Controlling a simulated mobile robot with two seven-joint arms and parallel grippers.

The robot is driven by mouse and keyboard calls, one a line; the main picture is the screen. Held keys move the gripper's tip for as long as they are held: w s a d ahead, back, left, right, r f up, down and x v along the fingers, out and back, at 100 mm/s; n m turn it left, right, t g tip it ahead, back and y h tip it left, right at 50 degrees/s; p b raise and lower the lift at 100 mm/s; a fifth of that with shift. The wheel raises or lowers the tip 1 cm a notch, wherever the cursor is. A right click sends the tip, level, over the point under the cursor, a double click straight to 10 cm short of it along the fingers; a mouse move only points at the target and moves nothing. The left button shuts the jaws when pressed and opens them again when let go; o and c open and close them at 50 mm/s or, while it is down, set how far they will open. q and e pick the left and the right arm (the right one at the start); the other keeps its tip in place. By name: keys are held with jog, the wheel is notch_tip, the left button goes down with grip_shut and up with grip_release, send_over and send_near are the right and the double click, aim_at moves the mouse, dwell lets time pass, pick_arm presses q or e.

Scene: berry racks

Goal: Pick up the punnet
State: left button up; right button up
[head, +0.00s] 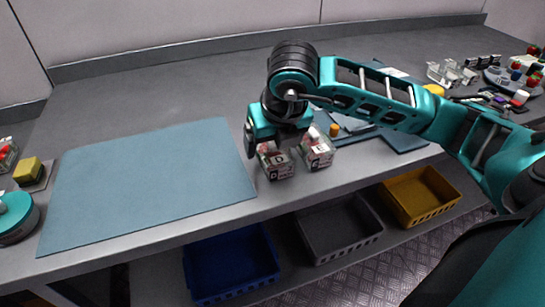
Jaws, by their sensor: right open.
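Two small clear punnets with printed labels stand side by side on the grey counter, right of the blue mat. The left punnet (277,166) is directly under my right gripper (274,146), which points down with its jaws open. The gripper hides the punnet's top, and I cannot tell whether the fingers touch it. The other punnet (318,154) stands just to the right, close beside the gripper. At the far left edge another clear punnet (5,155) with red contents is partly cut off. My left gripper does not show; only a teal part of mine is at the left edge.
The blue mat (150,185) is bare. A yellow block (28,169) lies left of it. Below the counter stand blue (232,265), grey (340,230) and yellow (422,195) crates. Small items crowd the far right, and my right arm crosses over the counter.

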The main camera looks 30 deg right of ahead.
jog(key=shift+f, duration=0.1)
jog(key=shift+c, duration=0.2)
jog(key=c, duration=1)
pick_arm(q)
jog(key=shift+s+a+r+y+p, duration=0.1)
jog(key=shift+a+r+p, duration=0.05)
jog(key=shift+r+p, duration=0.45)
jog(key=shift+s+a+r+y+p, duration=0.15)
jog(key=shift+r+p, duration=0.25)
jog(key=shift+p, duration=0.45)
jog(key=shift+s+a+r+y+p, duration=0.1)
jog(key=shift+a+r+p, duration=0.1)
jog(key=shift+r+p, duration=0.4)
pick_arm(e)
jog(key=shift+r, duration=10.05)
